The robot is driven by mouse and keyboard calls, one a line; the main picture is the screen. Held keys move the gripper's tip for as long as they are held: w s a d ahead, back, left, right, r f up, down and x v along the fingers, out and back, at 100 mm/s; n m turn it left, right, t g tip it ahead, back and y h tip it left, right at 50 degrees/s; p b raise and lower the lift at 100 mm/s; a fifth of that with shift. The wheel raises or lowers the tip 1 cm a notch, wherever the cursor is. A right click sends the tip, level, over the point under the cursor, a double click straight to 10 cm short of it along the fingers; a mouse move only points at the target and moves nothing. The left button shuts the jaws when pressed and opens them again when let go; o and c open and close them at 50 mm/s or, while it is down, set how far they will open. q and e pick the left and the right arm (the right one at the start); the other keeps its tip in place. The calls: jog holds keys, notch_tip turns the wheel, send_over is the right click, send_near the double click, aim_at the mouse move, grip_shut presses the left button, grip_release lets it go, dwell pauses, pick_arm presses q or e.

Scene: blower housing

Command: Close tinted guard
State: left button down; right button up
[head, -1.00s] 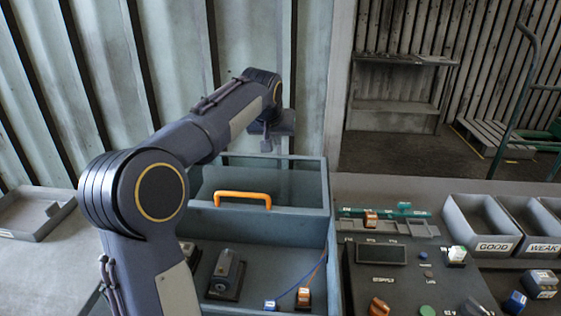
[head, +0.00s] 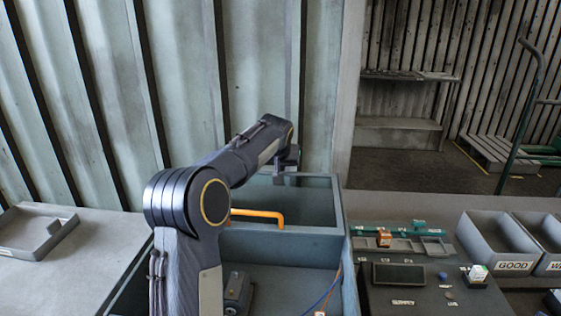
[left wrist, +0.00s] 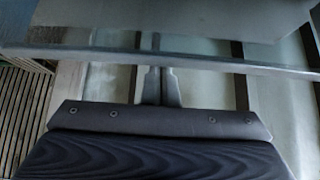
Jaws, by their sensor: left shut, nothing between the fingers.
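The tinted guard (head: 312,208) is a blue-grey see-through panel at the back of the blower housing (head: 348,292). It carries an orange handle (head: 262,214), partly hidden by my left arm. The front of the housing is uncovered and shows parts inside. My left gripper (head: 287,172) is at the guard's far top edge; I cannot tell whether it touches. In the left wrist view its fingers (left wrist: 161,84) are shut and empty, close to a long pale edge (left wrist: 230,66) that crosses the picture. My right gripper is not in view.
A dark motor-like part (head: 236,290) sits inside the housing. A control panel (head: 425,295) and a green rack (head: 400,238) stand to the right, with a bin marked GOOD (head: 495,245) beyond. A grey tray (head: 35,232) lies left. The corrugated wall is close behind the housing.

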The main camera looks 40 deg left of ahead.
pick_arm(q)
jog(key=shift+s+d, duration=0.45)
jog(key=shift+s, duration=0.3)
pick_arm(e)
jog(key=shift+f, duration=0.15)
pick_arm(q)
jog(key=shift+s, duration=0.1)
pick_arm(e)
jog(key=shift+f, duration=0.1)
